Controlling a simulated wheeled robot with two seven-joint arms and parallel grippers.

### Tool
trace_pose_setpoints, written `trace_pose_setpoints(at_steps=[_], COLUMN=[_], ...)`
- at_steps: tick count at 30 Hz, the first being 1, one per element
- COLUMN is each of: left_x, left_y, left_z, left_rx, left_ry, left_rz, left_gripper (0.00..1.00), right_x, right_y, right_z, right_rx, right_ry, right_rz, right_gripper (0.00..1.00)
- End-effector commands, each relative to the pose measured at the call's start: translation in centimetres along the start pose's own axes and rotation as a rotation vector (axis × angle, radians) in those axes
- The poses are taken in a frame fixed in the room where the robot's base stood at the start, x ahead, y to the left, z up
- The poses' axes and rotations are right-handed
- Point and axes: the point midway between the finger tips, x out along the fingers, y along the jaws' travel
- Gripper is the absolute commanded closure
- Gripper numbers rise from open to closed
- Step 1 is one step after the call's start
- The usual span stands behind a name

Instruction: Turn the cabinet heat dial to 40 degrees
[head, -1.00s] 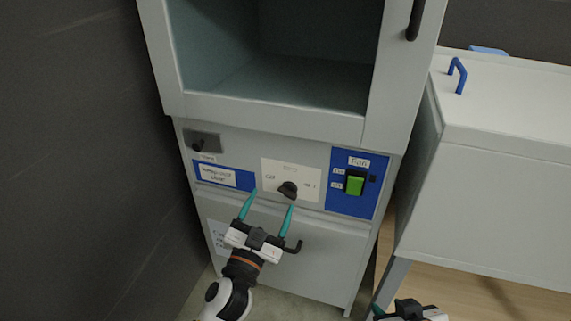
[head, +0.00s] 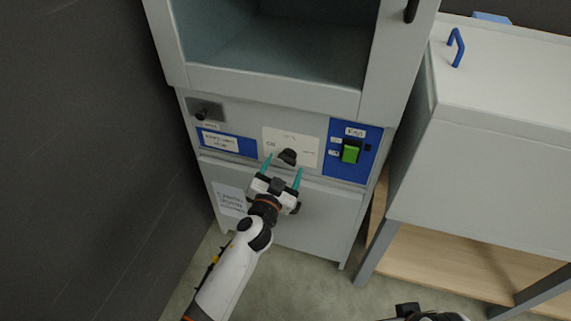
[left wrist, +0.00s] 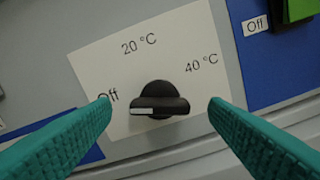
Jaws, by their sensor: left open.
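The heat dial (head: 287,156) is a black knob on a white plate (head: 307,147) on the cabinet front. In the left wrist view the dial (left wrist: 157,102) has a white mark on its left end, toward the "Off" label (left wrist: 108,95). The "20 °C" label (left wrist: 139,44) is above it and the "40 °C" label (left wrist: 202,63) is at upper right. My left gripper (head: 283,163) is open, its teal fingertips (left wrist: 160,104) on either side of the dial, with visible gaps. My right gripper (head: 420,312) is partly cut off at the bottom edge; its jaws are unclear.
A blue fan panel with a green switch (head: 350,152) is right of the dial. A grey bench with a blue handle (head: 456,47) stands at right. A dark wall (head: 80,150) is close at left.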

Motion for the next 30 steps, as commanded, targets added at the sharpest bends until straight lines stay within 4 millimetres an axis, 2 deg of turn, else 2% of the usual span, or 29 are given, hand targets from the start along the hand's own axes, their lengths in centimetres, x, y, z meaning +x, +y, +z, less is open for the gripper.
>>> trace_pose_setpoints(at_steps=[3,6,15,17,24,30], left_x=[1.5,2.1,2.3,2.3,2.3,2.3], left_y=[0.0,0.0,0.0,0.0,0.0,0.0], left_z=[-0.1,-0.1,0.0,0.0,0.0,0.0], left_rx=[-0.001,-0.001,-0.001,-0.001,-0.001,0.012], left_ry=[-0.001,0.001,0.0,0.0,0.0,0.0], left_rz=[0.0,0.0,0.0,0.0,0.0,0.0], left_gripper=[0.31,0.31,0.31,0.37,0.76,0.76], right_x=[0.3,0.4,0.4,0.4,0.4,0.4], right_y=[0.0,0.0,0.0,0.0,0.0,0.0], right_z=[-0.1,-0.1,-0.1,-0.1,-0.1,-0.1], right_rx=[0.0,0.0,0.0,0.0,0.0,0.0], right_ry=[0.0,0.0,0.0,0.0,-0.001,-0.001], right_rz=[0.0,0.0,0.0,0.0,0.0,0.0], right_gripper=[0.64,0.64,0.64,0.64,0.64,0.64])
